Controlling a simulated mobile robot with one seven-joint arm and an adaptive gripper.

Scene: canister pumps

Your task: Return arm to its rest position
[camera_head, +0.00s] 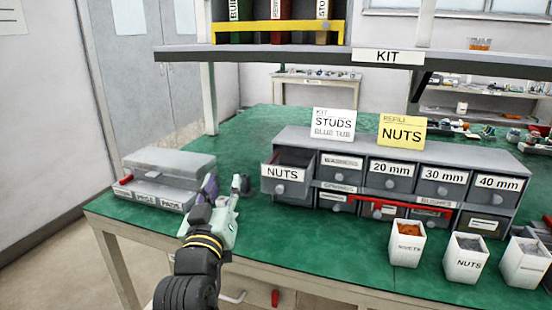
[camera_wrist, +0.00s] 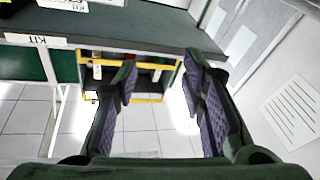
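My gripper (camera_head: 224,190) is at the front left of the green workbench (camera_head: 250,243), beside a closed grey case. In the wrist view, its two dark fingers with purple pads (camera_wrist: 160,75) stand well apart. Nothing is held between them; a shelf unit and pale tiled floor show beyond. My dark arm with yellow bands rises from the bottom of the head view to the gripper. The head view does not clearly show the gap between the fingertips.
The grey case (camera_head: 170,163) sits at left. A drawer cabinet (camera_head: 400,153) has its NUTS drawer (camera_head: 288,174) pulled out. White bins (camera_head: 407,252) line the right front edge. The KIT shelf (camera_head: 300,54) hangs above. The middle front of the bench is clear.

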